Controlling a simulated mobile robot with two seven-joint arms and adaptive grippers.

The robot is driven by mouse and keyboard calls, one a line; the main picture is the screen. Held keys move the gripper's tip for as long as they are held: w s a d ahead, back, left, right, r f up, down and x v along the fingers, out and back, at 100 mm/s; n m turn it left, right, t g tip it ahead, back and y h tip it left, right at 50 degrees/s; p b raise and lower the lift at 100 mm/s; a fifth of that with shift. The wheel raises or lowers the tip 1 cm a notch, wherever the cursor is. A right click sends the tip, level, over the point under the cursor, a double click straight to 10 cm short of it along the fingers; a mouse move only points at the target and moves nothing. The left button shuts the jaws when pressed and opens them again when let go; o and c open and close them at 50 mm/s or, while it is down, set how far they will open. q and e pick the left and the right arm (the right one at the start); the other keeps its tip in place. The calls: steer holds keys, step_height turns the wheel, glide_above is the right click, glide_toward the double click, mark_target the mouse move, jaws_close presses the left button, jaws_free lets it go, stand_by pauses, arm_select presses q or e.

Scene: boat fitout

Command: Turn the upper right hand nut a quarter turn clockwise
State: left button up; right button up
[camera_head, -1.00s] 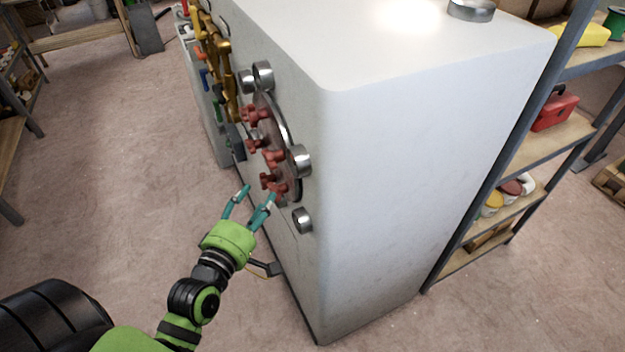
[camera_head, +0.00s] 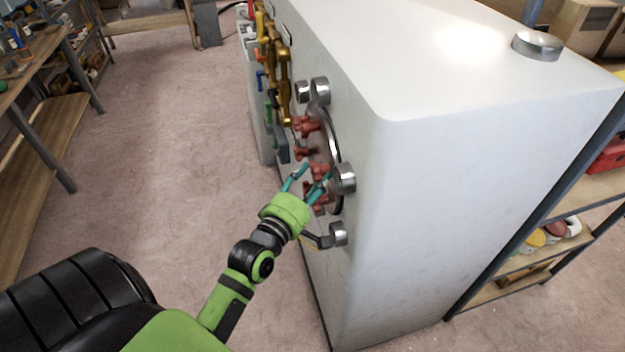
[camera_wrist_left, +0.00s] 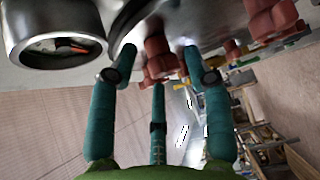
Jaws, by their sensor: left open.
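I cannot tell which one is the upper right nut. My left gripper (camera_head: 314,177) is open, in front of the lower half of the plate. In the left wrist view its teal fingers are spread, with a red nut (camera_wrist_left: 158,60) showing between the tips; contact is unclear. Another red nut (camera_wrist_left: 275,20) is to the right. My right gripper is not in view.
Metal cylinders stick out around the plate, one (camera_head: 345,179) close to my fingers and one (camera_head: 338,233) below. Brass pipework (camera_head: 284,85) lies farther along the white cabinet (camera_head: 450,190). A shelf (camera_head: 520,262) stands at right. The floor (camera_head: 170,170) at left is clear.

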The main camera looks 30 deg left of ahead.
arm_select(q)
jaws_close()
steer(key=shift+s, duration=0.1)
arm_select(e)
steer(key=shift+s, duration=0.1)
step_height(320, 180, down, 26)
steer(key=b, duration=2.6)
arm_select(q)
steer(key=shift+w+a+f+m+t+h+b, duration=0.45)
steer(key=shift+m+h+b, duration=0.35)
steer(key=shift+m+h, duration=3.05)
steer(key=shift+w+a+f+m+t+h+b, duration=0.2)
steer(key=shift+a+f+m+t+h+b, duration=0.45)
steer(key=shift+m+h, duration=3.25)
steer(key=shift+w+a+f+m+t+h+b, duration=0.25)
steer(key=shift+m+h+b, duration=1.1)
steer(key=shift+m, duration=4.6)
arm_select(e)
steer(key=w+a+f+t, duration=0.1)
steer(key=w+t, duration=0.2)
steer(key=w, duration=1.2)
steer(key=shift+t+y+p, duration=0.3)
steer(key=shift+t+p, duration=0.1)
arm_select(q)
steer(key=shift+w+d+f+h, duration=0.1)
steer(key=shift+h, duration=0.3)
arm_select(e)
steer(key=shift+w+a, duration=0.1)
